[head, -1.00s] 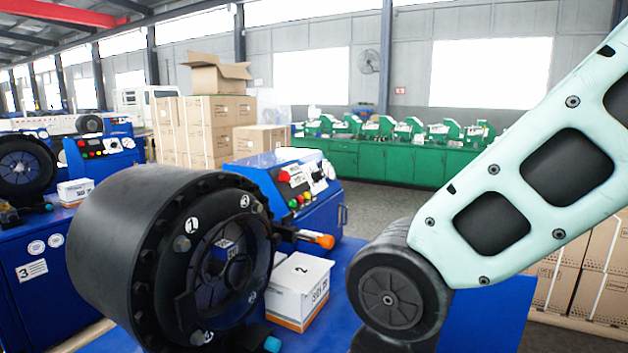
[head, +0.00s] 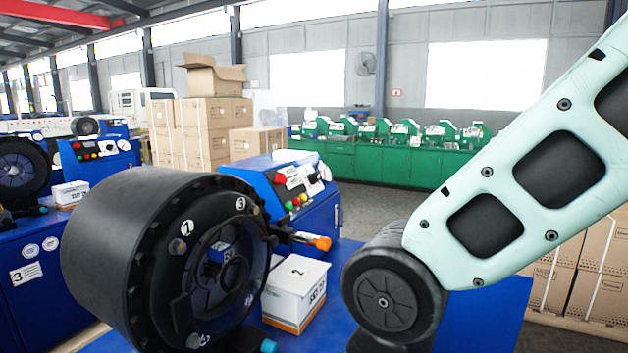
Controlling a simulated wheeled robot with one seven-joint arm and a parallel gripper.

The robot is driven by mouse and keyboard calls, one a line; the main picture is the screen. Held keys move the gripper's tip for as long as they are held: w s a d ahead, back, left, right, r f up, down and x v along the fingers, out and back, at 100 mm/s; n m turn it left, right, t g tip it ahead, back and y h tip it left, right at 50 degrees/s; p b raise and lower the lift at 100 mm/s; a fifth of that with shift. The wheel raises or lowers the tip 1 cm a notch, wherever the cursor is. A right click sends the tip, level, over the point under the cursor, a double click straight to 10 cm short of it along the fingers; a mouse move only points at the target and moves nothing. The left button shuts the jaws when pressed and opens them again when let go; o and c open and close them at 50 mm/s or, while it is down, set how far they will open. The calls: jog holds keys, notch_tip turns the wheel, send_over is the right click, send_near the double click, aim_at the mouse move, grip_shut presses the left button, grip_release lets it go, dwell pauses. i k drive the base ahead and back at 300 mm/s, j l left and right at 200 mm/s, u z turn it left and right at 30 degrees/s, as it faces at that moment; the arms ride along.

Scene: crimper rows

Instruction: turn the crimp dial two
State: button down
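A large black round crimper head (head: 150,240) with numbered marks around its face stands at the front left. Beside it is a white box (head: 296,292) marked 2 on the blue bench. Behind it is a blue control cabinet (head: 318,210) with coloured buttons (head: 297,201) and a pale panel (head: 313,179) bearing small dark controls. I cannot tell which of these is the dial. My arm comes in from the right and bends down in front of the bench. My gripper is below the picture and not seen.
An orange-tipped handle (head: 321,243) sticks out right of the crimper head. Another crimper station marked 3 (head: 27,273) stands at the left. Cartons (head: 203,130) and a green bench (head: 390,165) stand behind. Stacked boxes (head: 600,285) are at the right.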

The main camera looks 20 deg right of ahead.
aim_at(314, 178)
jog(key=i+l+u, duration=0.1)
jog(key=l, duration=0.25)
jog(key=i+l+u, duration=0.1)
jog(key=l, duration=0.25)
jog(key=i+l+u, duration=0.1)
jog(key=l, duration=0.3)
jog(key=i+l+u, duration=0.1)
jog(key=l, duration=0.3)
jog(key=i+j, duration=0.05)
